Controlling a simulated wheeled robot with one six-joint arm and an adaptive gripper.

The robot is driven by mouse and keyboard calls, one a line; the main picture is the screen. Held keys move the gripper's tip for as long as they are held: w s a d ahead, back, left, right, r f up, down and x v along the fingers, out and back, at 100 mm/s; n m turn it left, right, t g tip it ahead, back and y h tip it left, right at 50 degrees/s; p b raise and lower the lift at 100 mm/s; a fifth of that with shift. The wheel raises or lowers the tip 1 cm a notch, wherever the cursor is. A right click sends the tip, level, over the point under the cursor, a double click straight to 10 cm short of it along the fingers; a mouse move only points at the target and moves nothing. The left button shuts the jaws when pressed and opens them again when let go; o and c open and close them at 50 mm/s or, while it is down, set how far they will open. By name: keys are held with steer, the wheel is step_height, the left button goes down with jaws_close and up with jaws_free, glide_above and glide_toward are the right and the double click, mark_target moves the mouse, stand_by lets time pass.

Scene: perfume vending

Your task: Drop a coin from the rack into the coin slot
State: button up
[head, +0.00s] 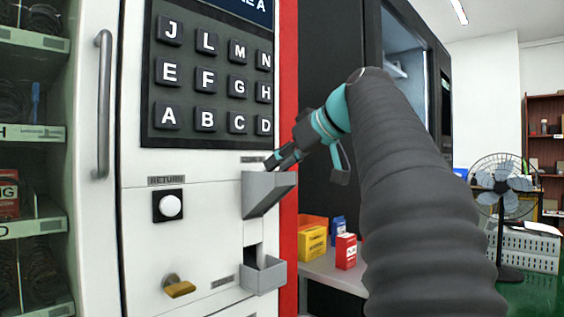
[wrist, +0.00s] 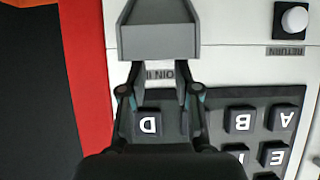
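The coin slot is a grey angled hopper (head: 268,190) on the white front of the vending machine, below the letter keypad. It also shows at the top of the wrist view (wrist: 158,42), where the picture is upside down. My gripper (head: 275,164) is at the hopper's upper edge in the head view. In the wrist view my gripper's fingertips (wrist: 160,72) are spread apart at the hopper's edge, with the coin label partly visible between them. I see no coin between the fingers. Whether the tips touch the hopper or reach into it, I cannot tell. No coin rack is visible.
The keypad (head: 212,75) is above the hopper, and a round return button (head: 171,206) is to its left. A small grey tray (head: 264,274) is below it. Small boxes (head: 313,242) stand on a ledge at right. A fan (head: 505,195) stands farther back.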

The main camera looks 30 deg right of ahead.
steer(key=v, duration=1.2)
stand_by(1.1)
